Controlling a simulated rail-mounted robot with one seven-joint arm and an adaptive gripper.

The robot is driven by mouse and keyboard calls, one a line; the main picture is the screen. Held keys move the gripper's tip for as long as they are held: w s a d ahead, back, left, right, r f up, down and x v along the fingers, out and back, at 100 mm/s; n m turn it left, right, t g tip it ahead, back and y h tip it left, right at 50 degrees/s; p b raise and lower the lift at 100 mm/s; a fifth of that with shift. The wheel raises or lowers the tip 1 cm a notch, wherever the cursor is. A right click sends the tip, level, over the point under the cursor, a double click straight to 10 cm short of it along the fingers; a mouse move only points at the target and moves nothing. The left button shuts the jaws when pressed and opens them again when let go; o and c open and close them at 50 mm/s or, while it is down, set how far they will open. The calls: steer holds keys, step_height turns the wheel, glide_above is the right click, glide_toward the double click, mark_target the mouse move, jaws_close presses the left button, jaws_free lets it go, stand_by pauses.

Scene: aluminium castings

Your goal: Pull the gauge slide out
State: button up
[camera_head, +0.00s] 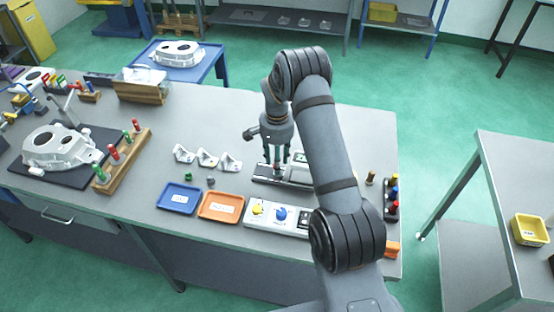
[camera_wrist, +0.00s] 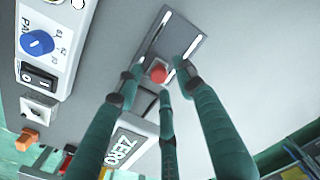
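The gauge is a flat grey plate with bright rails; in the wrist view its slide track (camera_wrist: 184,44) runs from upper right to lower left. A red knob (camera_wrist: 158,70) stands on it. My gripper (camera_wrist: 158,76) has three teal fingers spread around the knob, with gaps visible beside it, so it looks open; contact cannot be made out. In the head view my gripper (camera_head: 277,172) points down over the dark gauge base (camera_head: 265,180), and the knob is hidden there. A light box marked ZERO (camera_wrist: 128,148) sits at the gauge's near end.
A control box (camera_head: 262,212) with yellow and blue knobs stands near the front edge. Blue (camera_head: 178,199) and orange (camera_head: 221,207) trays lie left of it, with several small white castings (camera_head: 207,158) behind. Upright colored plugs (camera_head: 393,192) stand to the right. The bench behind the gauge is fairly clear.

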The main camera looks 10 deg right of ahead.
steer(key=c, duration=0.3)
jaws_close()
steer(key=shift+w+r, duration=0.1)
steer(key=shift+w, duration=0.1)
stand_by(0.5)
